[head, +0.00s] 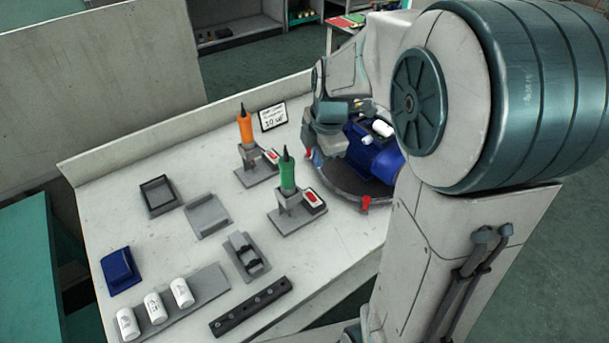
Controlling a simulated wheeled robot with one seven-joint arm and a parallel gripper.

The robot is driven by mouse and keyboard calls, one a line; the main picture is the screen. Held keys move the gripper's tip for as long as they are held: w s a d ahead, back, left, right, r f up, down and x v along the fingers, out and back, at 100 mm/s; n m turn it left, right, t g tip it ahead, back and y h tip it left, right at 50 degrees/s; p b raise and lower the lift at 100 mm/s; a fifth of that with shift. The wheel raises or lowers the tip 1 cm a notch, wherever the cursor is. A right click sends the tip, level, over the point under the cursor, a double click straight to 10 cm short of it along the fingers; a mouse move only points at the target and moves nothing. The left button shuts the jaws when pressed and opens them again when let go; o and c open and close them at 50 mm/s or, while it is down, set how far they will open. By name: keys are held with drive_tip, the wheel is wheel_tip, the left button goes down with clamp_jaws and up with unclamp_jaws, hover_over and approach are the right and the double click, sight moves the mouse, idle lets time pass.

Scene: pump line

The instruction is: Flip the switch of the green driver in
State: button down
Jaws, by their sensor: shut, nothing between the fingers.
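The green driver (287,176) stands upright, tip up, in a grey stand (297,217) on the bench. Its switch box (313,200) is on the right side of the stand, with a red switch on its top face. The switch is too small to tell which way it is set. My gripper (326,149) is above and to the right of the green driver, near the left side of the round fixture. It looks shut and empty, and apart from the switch. Its fingertips are hard to make out.
An orange driver (245,128) with its own red switch stands behind the green one. A blue pump body (374,155) sits on a dark round fixture (345,183) with red clamps. Grey holders, white cylinders (154,306) and a dark bolt rail (251,306) lie in front. A sign (273,116) stands behind.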

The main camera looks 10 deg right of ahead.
drive_tip(key=w+n, duration=0.2)
drive_tip(key=p, duration=0.1)
approach(308, 192)
drive_tip(key=shift+n, duration=0.3)
drive_tip(key=f, duration=0.4)
drive_tip(key=w+f, duration=0.1)
drive_tip(key=f, duration=0.1)
drive_tip(key=shift+a+f, duration=0.35)
